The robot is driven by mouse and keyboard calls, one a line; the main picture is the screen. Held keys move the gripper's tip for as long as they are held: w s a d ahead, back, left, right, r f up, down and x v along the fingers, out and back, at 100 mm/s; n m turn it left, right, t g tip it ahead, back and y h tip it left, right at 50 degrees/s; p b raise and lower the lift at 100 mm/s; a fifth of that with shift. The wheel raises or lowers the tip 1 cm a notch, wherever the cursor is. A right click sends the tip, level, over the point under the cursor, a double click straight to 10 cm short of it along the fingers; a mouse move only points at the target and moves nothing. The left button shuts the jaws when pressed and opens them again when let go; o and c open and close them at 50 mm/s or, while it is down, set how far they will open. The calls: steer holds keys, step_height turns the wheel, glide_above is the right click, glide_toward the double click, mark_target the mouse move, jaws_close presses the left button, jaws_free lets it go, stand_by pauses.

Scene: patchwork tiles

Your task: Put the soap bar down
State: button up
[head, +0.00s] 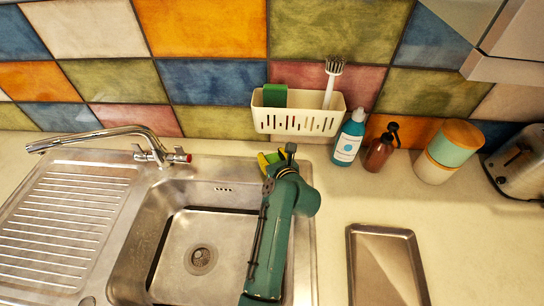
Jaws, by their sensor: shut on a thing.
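My teal arm reaches up from the bottom over the right side of the sink. My gripper (272,164) is at its far end, near the sink's back right corner. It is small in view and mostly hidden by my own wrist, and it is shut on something. I cannot make out the soap bar clearly. A small yellow and green patch shows at the gripper's end, but I cannot tell which part of it is the held thing.
The steel sink (185,225) has a tap (110,138) behind it and a ribbed drainboard (65,215) at left. A cream caddy (298,121) holds a green block and a brush. A blue bottle (348,142), brown bottle (380,152), canister (445,155), toaster (520,165) and metal tray (382,230) stand right.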

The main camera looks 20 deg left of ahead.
steer(key=shift+f, duration=0.5)
steer(key=o, duration=1.3)
steer(key=shift+c, duration=0.2)
steer(key=v, duration=1.2)
steer(key=shift+r, duration=0.15)
steer(key=shift+w, duration=0.1)
